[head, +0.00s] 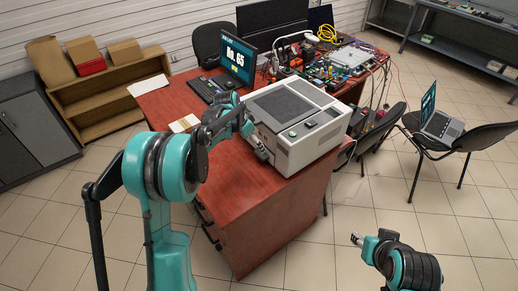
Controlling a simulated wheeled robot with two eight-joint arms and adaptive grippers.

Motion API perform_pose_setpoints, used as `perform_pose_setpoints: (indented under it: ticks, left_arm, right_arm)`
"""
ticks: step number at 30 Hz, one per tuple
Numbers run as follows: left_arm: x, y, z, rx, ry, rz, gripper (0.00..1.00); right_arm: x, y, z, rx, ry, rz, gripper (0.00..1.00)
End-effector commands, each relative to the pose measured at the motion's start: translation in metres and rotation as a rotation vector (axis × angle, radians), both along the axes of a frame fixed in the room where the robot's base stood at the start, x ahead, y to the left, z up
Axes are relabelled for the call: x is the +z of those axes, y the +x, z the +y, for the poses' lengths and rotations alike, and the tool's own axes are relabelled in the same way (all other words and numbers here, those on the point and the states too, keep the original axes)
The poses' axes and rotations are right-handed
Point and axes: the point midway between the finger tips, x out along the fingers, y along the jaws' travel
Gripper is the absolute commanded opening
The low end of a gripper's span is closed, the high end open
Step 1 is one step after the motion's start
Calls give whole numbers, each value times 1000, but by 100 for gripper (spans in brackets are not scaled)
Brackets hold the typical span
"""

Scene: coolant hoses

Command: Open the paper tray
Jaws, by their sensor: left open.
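A white and grey printer (318,146) stands on the red-brown desk (240,190). Its paper tray cannot be made out; my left arm covers part of the printer's left side. My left gripper (262,152) is open at the lower left side of the printer, very close to it. I cannot tell whether it touches. My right gripper (357,239) is low at the right, over the floor, away from the desk and printer. Its jaws are too small to read.
A monitor (240,58) and keyboard (212,88) stand behind the printer. Electronics and cables (335,65) crowd the desk's far right. A chair holding a laptop (442,124) stands at the right. The desk's front left top is mostly clear, and the floor in front is open.

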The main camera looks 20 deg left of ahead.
Motion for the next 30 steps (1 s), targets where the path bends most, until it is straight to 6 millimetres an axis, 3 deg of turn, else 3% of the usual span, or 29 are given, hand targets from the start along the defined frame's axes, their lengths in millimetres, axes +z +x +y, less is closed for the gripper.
perform_pose_setpoints:
  ticks: [6, 18, 30]
  left_arm:
    - [-23, 17, 4, -44, -5, 6, 81]
    - [-80, 35, -10, -45, -5, 6, 81]
    - [-91, 40, -13, -44, -5, 6, 81]
  right_arm:
    - [3, 0, 0, 0, 0, 0, 40]
    - [-20, 0, 0, 0, 0, 0, 40]
    - [-22, 0, 0, 0, 0, 0, 40]
